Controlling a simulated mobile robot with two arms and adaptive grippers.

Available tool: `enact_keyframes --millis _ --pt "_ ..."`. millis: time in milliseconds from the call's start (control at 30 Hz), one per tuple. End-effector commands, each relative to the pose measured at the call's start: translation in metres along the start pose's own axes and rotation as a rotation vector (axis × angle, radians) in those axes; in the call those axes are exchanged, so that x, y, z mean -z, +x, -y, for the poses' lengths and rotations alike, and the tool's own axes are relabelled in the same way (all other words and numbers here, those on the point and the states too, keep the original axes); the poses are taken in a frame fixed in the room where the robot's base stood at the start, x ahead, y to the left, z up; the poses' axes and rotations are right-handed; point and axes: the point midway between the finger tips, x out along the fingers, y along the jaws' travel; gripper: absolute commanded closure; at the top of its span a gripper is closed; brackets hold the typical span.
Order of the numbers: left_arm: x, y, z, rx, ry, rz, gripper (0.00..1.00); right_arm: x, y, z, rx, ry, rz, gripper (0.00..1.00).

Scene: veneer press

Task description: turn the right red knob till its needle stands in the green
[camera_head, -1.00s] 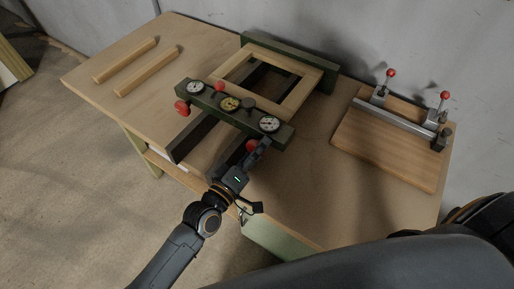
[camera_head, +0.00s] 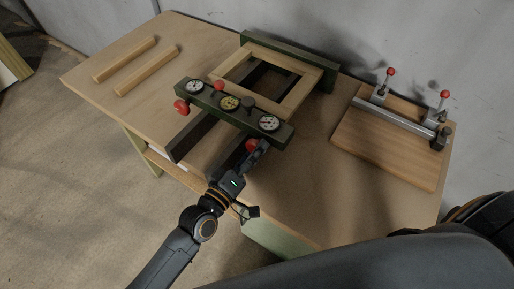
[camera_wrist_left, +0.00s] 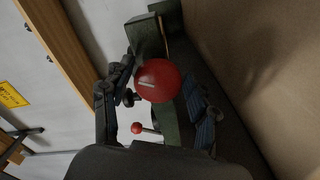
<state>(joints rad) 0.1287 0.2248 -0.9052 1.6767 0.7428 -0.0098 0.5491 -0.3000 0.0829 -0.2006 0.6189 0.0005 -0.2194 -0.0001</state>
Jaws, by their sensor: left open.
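The right red knob (camera_head: 252,145) sits on the near face of the dark green press beam (camera_head: 212,104), below the right white-faced gauge (camera_head: 268,123). That gauge's needle is too small to read. My left gripper (camera_head: 259,151) is at the knob, partly in front of it. In the left wrist view the round red knob (camera_wrist_left: 158,80), with a pale mark across it, lies between the two spread fingers of my left gripper (camera_wrist_left: 160,92). The fingers look apart from the knob. My right gripper is not in view.
Two wood strips (camera_head: 146,70) lie left; a board with red-tipped clamps (camera_head: 375,150) lies right.

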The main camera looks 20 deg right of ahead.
Motion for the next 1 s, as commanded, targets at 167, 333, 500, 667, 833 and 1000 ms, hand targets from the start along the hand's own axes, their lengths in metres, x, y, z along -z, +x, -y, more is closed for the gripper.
enact_keyframes --millis 167,333,500,667,833,1000 --pt "-0.001 -0.039 0.002 0.004 0.001 0.004 0.41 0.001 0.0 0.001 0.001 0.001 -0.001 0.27" --pt "-0.001 -0.074 0.002 0.005 0.001 0.004 0.41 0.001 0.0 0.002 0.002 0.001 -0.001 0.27" --pt "-0.001 -0.098 0.001 0.004 0.001 0.004 0.41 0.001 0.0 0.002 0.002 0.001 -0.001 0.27" --pt "-0.001 -0.106 0.001 0.003 0.0 0.003 0.41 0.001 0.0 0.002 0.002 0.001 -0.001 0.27" --pt "-0.001 -0.107 0.001 0.002 0.0 0.002 0.41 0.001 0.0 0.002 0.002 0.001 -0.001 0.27" --pt "-0.001 -0.107 0.001 0.002 0.0 0.002 0.41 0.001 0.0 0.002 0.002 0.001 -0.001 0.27"
